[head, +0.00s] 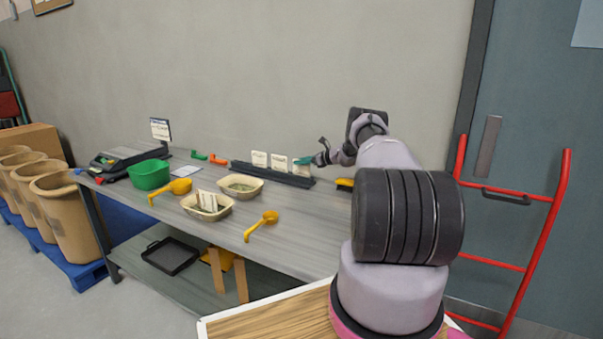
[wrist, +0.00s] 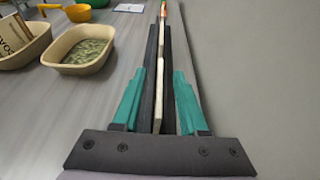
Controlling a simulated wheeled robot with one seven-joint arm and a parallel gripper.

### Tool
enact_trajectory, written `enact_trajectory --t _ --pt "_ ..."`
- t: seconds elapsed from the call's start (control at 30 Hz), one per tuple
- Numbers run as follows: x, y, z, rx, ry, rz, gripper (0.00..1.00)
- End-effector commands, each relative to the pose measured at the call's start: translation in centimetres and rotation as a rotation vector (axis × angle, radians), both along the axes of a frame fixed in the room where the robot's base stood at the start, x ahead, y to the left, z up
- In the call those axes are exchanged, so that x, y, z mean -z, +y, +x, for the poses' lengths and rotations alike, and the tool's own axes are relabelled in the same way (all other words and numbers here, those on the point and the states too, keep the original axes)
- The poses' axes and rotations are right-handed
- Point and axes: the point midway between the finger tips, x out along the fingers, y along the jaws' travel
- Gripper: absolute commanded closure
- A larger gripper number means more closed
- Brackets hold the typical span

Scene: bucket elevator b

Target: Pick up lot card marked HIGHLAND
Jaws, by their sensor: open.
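Several white cards stand upright in a long black rack (head: 272,174) at the back of the table. The left card (head: 259,158) and the middle card (head: 279,161) show in the head view; their lettering is too small to read, so I cannot tell which is HIGHLAND. My gripper (head: 304,162) is open at the rack's right end, its teal finger partly covering the right card (head: 301,170). In the wrist view my gripper (wrist: 159,78) has a teal finger on each side of a card (wrist: 159,95) seen edge-on, with gaps between.
Two tan trays (head: 240,186) (head: 207,206) stand in front of the rack; the nearer holds cards or packets. Yellow scoops (head: 262,224), a green bucket (head: 150,174) and a scale (head: 122,157) are on the table. A red hand truck (head: 545,235) stands right.

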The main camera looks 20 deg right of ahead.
Motion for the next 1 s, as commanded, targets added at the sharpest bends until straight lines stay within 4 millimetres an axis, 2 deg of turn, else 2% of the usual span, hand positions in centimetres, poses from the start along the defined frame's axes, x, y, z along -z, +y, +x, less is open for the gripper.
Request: enact_trajectory --t 0.17,0.2,0.27,0.3,0.63,0.73,0.87,1.0 --pt "0.0 0.0 0.1 0.000 0.000 0.000 0.57" --pt "0.0 0.0 0.0 0.000 0.000 0.000 0.61" --pt "0.0 0.0 0.0 0.000 0.000 0.000 0.84" --pt "0.0 0.0 0.0 0.000 0.000 0.000 1.00" --pt "-0.1 0.0 0.0 0.000 0.000 0.000 1.00" --pt "-0.6 0.0 0.0 0.001 -0.001 0.000 1.00" --pt "-2.7 -0.1 0.1 0.000 -0.003 -0.001 1.00" --pt "-5.6 -0.1 0.0 0.001 -0.002 0.000 1.00"
